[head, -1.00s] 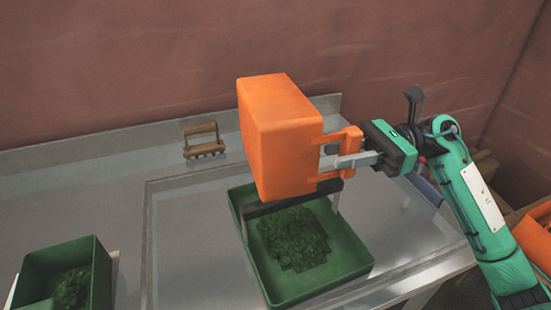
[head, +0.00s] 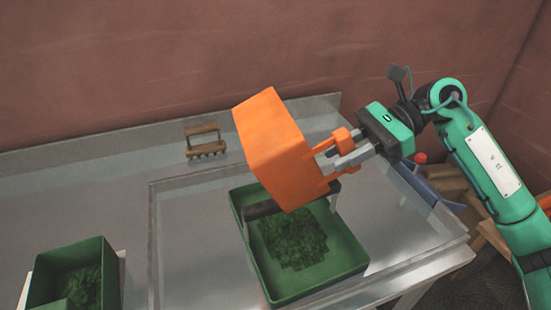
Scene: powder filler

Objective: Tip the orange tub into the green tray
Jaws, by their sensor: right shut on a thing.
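The orange tub (head: 276,148) is held in the air over the back part of the green tray (head: 318,284), tilted. My right gripper (head: 340,155) is shut on the tub's handle at its right side. The tub's opening and inside are turned away from view. The green tray stands on the metal table and holds a heap of green powder or granules (head: 293,238). The tub hides part of the tray's back edge. My left gripper is not in view.
Another green container (head: 101,262) with green material stands at the lower left. A small wooden rack (head: 205,141) stands at the back of the metal table (head: 70,195). The table between them is clear. A brown wall is behind.

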